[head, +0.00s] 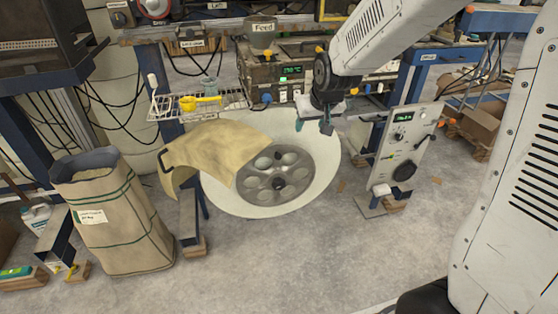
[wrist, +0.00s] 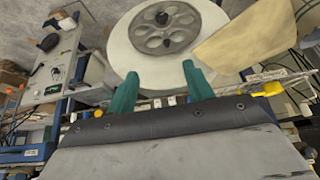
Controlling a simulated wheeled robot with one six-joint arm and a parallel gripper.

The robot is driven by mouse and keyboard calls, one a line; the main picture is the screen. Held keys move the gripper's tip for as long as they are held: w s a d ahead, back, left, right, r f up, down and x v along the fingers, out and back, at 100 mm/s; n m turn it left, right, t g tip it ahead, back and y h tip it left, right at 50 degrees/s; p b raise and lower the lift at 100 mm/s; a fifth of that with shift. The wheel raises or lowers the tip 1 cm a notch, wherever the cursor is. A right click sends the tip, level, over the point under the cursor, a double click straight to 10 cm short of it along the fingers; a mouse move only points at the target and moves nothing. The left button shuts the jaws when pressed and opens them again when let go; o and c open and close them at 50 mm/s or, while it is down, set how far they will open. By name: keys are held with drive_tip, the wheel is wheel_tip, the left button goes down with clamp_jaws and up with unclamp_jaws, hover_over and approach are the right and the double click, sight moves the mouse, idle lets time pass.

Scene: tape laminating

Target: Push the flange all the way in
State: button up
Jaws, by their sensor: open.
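The flange looks like the grey metal disc with several round holes and a dark central knob (head: 279,177), set in the middle of a large cream-white disc (head: 232,195). In the wrist view, the grey disc (wrist: 163,28) shows near the top, beyond my fingertips. My gripper (head: 313,124) is above the upper right rim of the cream disc. Its two green fingers (wrist: 160,86) are apart, with nothing between them. They appear clear of the grey disc. I cannot tell how deep the flange sits.
A curved tan sheet (head: 225,148) overlaps the cream disc's left side. A panel with dials and knobs (head: 408,150) stands at right. A wire rack with a yellow scoop (head: 188,103) and a green-grey control box (head: 275,75) are behind. A tan sack (head: 115,215) stands at left.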

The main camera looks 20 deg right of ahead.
drive_tip(key=w+a+f+t, duration=0.1)
drive_tip(key=w+f+t, duration=0.1)
drive_tip(key=w+f, duration=1.2)
drive_tip(key=t, duration=1)
approach(278, 157)
drive_tip(key=w, duration=0.8)
drive_tip(key=shift+w+f, duration=0.1)
drive_tip(key=shift+w, duration=0.1)
